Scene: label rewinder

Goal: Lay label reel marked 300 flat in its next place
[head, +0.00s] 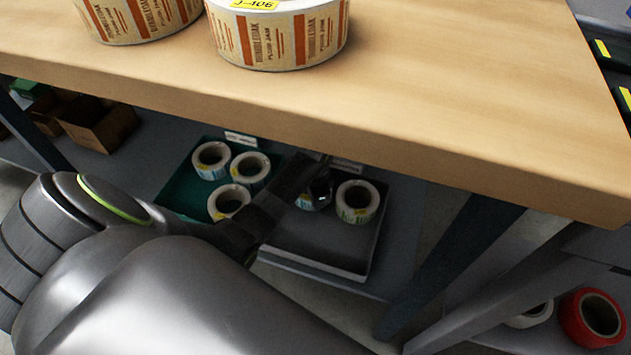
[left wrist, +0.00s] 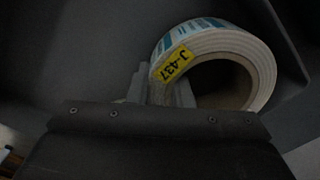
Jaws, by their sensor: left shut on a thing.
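In the head view my left gripper (head: 320,190) reaches under the table to a grey tray (head: 315,267) on the lower shelf. It is shut on the wall of a white label reel (head: 307,201), which it partly hides. In the left wrist view my left gripper (left wrist: 165,90) has one finger in the bore and one outside this reel (left wrist: 245,50). Its yellow tag reads J-437; I see no mark 300. Another reel (head: 357,201) lies flat in the tray, to the right. Whether the held reel touches the tray floor I cannot tell. My right gripper is out of view.
A green tray (head: 180,195) with 3 reels stands left of the grey tray. The wooden table (head: 440,90) overhangs the shelf and bears two large reels, one tagged J-406 (head: 280,35). A table leg (head: 450,265) stands right of the tray. A red reel (head: 592,318) lies at lower right.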

